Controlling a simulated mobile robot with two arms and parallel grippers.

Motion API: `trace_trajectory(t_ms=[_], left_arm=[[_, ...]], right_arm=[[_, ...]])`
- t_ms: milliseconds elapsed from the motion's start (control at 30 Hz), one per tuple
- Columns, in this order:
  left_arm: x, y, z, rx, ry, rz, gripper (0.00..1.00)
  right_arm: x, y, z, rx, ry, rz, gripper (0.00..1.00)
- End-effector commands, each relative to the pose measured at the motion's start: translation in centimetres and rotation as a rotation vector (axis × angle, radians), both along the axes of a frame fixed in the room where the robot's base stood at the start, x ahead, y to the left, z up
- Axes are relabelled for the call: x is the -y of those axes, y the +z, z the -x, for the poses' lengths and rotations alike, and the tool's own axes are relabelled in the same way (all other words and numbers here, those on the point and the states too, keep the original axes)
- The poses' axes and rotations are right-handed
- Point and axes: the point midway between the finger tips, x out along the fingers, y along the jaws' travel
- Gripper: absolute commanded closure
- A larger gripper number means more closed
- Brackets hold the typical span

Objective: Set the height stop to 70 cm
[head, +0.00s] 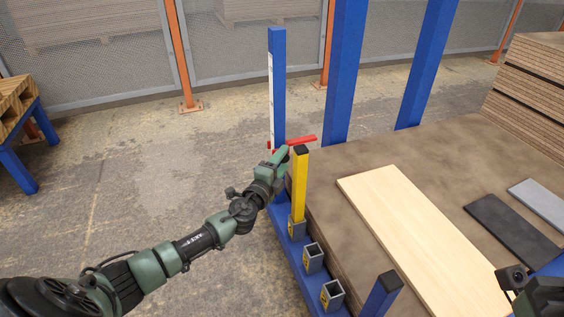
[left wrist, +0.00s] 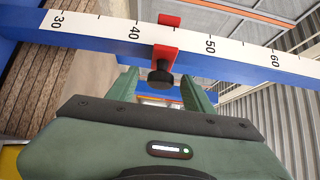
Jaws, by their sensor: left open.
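The height stop is a red slider (head: 300,141) on a blue post with a white scale (head: 271,90). In the left wrist view the red stop (left wrist: 165,44) sits between the 40 and 50 marks, nearer 40, with its black knob (left wrist: 160,76) facing my gripper. My left gripper (head: 282,156) is at the post, just below the stop in the head view. In the left wrist view its two green fingers (left wrist: 159,86) are apart, one on each side of the knob, not closed on it. Part of my right arm's end (head: 540,292) shows at bottom right; its fingers are not clear.
A yellow post (head: 300,185) stands close beside my left gripper, with empty grey sockets (head: 313,257) along the blue edge. Boards, one pale (head: 420,235) and one dark (head: 515,228), lie on the brown platform (head: 340,160).

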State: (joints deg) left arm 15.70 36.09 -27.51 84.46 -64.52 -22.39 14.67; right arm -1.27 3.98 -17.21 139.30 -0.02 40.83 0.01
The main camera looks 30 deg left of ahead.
Motion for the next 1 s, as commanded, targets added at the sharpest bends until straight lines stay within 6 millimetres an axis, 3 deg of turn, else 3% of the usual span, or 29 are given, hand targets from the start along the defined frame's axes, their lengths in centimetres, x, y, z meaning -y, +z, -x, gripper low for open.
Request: trace_trajectory(t_ms=[33,200,1000], left_arm=[[0.01,0.0,0.01,0.0,0.0,0.0,0.52],[0.0,-0.01,0.02,0.0,0.0,0.001,0.99],[0.01,-0.08,0.05,-0.001,0.0,0.001,1.0]], right_arm=[[0.0,0.01,0.0,0.0,0.0,0.0,0.64],[0.0,0.01,0.0,0.0,0.0,0.0,0.64],[0.02,-0.02,0.0,0.0,0.0,-0.001,0.64]])
